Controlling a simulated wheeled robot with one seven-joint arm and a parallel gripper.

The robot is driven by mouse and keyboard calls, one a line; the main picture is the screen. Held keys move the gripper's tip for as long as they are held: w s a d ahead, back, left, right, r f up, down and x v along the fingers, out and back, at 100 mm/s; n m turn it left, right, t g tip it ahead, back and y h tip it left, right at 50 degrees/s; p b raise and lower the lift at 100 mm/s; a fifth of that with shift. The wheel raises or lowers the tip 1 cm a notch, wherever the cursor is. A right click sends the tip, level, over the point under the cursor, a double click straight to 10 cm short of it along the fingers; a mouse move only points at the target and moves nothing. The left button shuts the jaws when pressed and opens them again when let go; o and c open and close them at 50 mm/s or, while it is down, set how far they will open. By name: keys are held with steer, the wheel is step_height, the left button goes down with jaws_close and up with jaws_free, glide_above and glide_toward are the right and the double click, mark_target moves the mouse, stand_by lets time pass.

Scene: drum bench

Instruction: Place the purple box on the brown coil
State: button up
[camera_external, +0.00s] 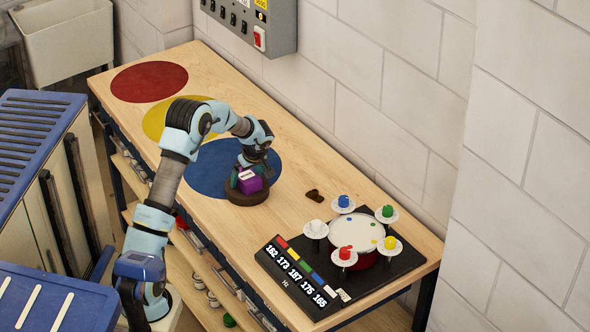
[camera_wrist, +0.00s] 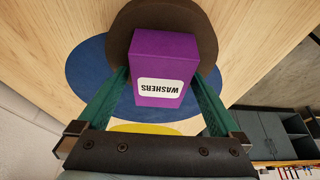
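The purple box (camera_external: 250,183) has a white label reading "WASHERS", which faces me in the wrist view (camera_wrist: 163,60). It is over the dark brown coil (camera_external: 246,198), a thick round ring that shows behind the box in the wrist view (camera_wrist: 205,45). The box looks upright and within the coil's outline. I cannot tell whether it rests on the coil or hangs just above it. My gripper (camera_external: 247,176) comes from above. Its green fingers, seen in the wrist view (camera_wrist: 162,78), lie against the box's two sides, closed on it. The coil's middle is hidden.
The coil lies at the edge of a blue disc (camera_external: 212,167) on the wooden bench (camera_external: 297,205). Yellow (camera_external: 158,123) and red (camera_external: 149,82) discs lie farther left. A drum set on a black mat (camera_external: 398,258) stands at right. A small dark brown piece (camera_external: 315,196) lies between.

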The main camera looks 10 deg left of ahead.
steer(key=shift+r, duration=0.2)
steer(key=b+v, duration=0.2)
steer(key=v, duration=1)
steer(key=s+a+f+m+h, duration=0.1)
steer(key=s+a+f+m, duration=0.1)
steer(key=s, duration=0.7)
steer(key=s+a+f+m+g+h, duration=0.1)
steer(key=s+a+f+m, duration=0.2)
steer(key=s, duration=0.7)
steer(key=s+a+f+m+h, duration=0.1)
steer(key=s+a+f+m, duration=0.2)
steer(key=s, duration=0.7)
steer(key=a+m, duration=0.2)
steer(key=a, duration=0.1)
steer(key=shift+s+a+g, duration=0.15)
steer(key=shift+a+g, duration=0.15)
steer(key=shift+a, duration=0.05)
steer(key=shift+f, duration=0.1)
